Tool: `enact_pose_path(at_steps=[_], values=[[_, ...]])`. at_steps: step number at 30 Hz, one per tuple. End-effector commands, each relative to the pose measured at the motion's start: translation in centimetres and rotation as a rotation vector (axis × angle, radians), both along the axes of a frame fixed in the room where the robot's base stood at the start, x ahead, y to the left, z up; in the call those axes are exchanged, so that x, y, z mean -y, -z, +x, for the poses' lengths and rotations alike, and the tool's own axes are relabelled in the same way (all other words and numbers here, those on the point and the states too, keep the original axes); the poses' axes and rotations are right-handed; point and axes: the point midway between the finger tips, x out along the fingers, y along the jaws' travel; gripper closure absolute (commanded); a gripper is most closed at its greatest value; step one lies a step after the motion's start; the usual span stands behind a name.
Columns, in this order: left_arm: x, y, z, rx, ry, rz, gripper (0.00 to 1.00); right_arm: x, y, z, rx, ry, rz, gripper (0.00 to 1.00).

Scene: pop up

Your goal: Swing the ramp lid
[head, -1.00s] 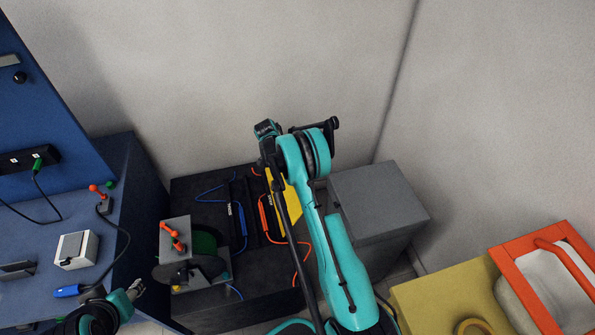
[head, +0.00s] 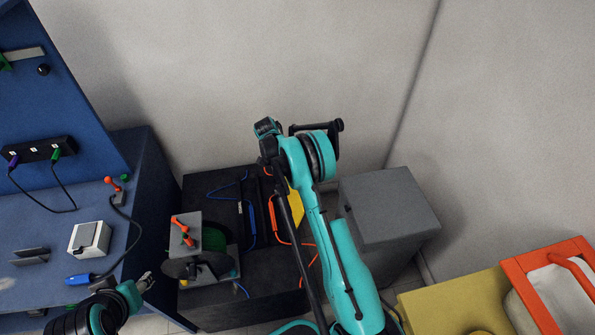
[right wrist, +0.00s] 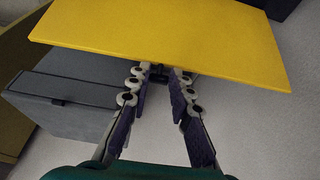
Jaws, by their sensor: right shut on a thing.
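A flat yellow panel, seemingly the ramp lid, spans the top of the right wrist view (right wrist: 165,40). In the head view only a small piece of the yellow panel (head: 297,208) shows beside my right arm. My right gripper (right wrist: 160,75) is shut at the panel's near edge; the exact contact is hidden behind the panel. In the head view my right arm covers that gripper. My left gripper (head: 146,283) is at the lower left, over the edge of the blue desk and apart from the panel; its finger gap is unclear.
A black case (head: 230,305) with blue and orange cables lies below. A grey box (head: 405,210) stands right of my arm, with a yellow box (head: 450,300) and an orange-rimmed bin (head: 515,270) further right. The blue desk (head: 60,235) is at left. Walls close the back.

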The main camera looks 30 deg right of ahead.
Motion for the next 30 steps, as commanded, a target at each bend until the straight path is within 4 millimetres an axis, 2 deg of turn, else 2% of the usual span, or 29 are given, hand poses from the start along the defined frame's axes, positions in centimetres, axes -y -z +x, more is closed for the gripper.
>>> enact_pose_path(at_steps=[12, 25, 30], values=[[0.0, 0.2, 0.0, 0.000, 0.000, 0.000, 0.56, -3.6, -0.8, 1.2, 0.000, -0.004, 0.003, 0.98], [0.0, 0.2, 0.0, 0.000, 0.000, 0.000, 0.56, -4.0, -0.9, 1.3, 0.001, -0.001, 0.002, 0.98], [0.0, 0.5, 0.0, 0.000, 0.000, 0.000, 0.56, -5.0, -0.8, 1.6, 0.001, -0.004, 0.002, 0.98]])
